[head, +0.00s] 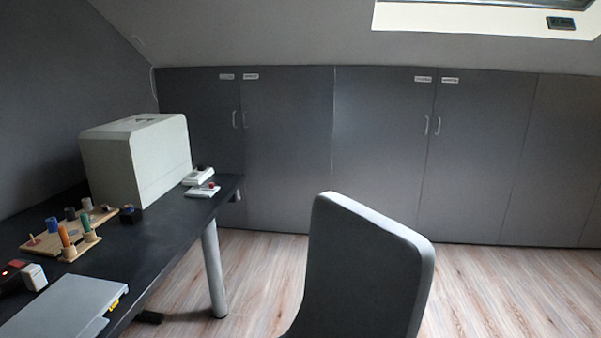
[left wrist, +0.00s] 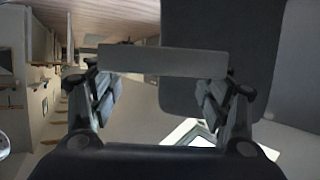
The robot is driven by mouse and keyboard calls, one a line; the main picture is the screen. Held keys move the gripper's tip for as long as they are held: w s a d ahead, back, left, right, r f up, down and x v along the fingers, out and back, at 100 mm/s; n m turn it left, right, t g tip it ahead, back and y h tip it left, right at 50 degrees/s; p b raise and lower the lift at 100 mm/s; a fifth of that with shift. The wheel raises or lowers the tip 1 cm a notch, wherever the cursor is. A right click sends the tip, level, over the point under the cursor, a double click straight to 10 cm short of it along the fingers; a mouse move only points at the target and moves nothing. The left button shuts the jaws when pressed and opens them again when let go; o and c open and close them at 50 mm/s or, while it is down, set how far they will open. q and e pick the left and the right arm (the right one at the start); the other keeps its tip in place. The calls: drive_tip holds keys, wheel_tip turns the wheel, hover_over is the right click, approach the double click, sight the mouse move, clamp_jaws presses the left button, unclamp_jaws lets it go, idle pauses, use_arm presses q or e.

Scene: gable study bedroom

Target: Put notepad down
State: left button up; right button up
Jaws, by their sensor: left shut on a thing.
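My left gripper (left wrist: 158,88) shows only in the left wrist view, with one finger at each side of the picture. It is shut on a flat grey slab, which I take to be the notepad (left wrist: 160,61). The slab spans the gap between the fingers and shows as a narrow band, so its full face is hidden. Neither gripper shows in the head view, and I cannot make out the notepad there. My right gripper is in no view.
A dark desk (head: 165,235) runs along the left. It carries a pale box-shaped case (head: 140,160), a wooden peg board (head: 62,240), small switch boxes (head: 202,191) and a flat grey case (head: 65,308). A grey chair (head: 365,265) stands right of the desk. Dark cupboards (head: 385,150) line the back.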

use_arm(q)
wheel_tip(320, 180, up, 10)
drive_tip(key=s+p, duration=0.2)
drive_tip(key=p, duration=0.3)
drive_tip(key=s+a+r+n+t+y+p, duration=0.1)
drive_tip(key=a+r+n+t+p, duration=0.2)
drive_tip(key=a+p, duration=0.3)
drive_tip(key=shift+s+a+r+y, duration=0.25)
drive_tip(key=shift+a+r+y, duration=0.15)
drive_tip(key=shift+a+r, duration=0.1)
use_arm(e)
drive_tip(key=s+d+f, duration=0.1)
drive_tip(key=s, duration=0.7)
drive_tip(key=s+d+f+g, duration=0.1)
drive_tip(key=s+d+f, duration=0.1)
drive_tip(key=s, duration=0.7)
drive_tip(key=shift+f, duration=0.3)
